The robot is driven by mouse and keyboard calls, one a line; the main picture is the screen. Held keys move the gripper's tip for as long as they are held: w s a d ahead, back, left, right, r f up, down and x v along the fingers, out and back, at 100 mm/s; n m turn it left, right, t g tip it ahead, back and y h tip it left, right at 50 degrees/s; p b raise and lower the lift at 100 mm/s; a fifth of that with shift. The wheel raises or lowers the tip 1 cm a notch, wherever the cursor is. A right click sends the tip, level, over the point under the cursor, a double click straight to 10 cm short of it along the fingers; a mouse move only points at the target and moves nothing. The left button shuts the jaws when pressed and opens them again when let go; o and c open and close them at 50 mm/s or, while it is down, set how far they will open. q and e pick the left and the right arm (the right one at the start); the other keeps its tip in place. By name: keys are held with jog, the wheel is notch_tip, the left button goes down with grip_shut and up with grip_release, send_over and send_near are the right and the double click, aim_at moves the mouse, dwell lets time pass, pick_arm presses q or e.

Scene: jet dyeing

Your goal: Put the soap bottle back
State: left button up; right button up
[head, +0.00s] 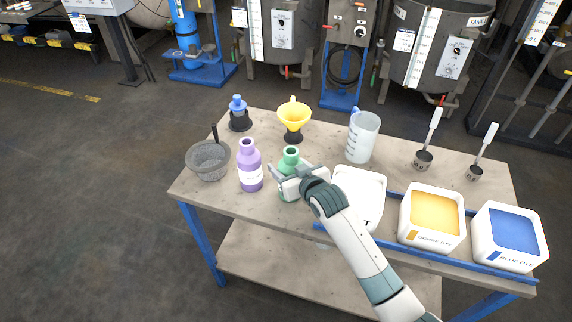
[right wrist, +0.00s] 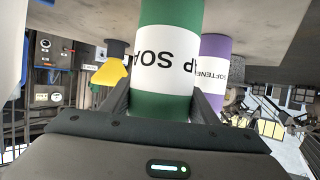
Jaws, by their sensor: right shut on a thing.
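The soap bottle (head: 291,158) is green with a white label. In the head view it stands upright at the middle of the table, right of the purple softener bottle (head: 249,166). My right gripper (head: 290,180) is shut around its body from the front. In the right wrist view the soap bottle (right wrist: 166,65) fills the space between both fingers, its label facing the camera and upside down. The head view cannot settle whether its base touches the table, as the gripper covers its lower part. My left gripper is not in view.
The bottles stand on a table (head: 215,208) with a grey mesh bowl (head: 209,162) at left. A clear jug (head: 363,138), two ladles and white dye tubs (head: 432,220) crowd the right.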

jog(key=o, duration=1.3)
jog(key=shift+b+v, duration=1.2)
jog(key=shift+v, duration=4.8)
jog(key=shift+r, duration=0.15)
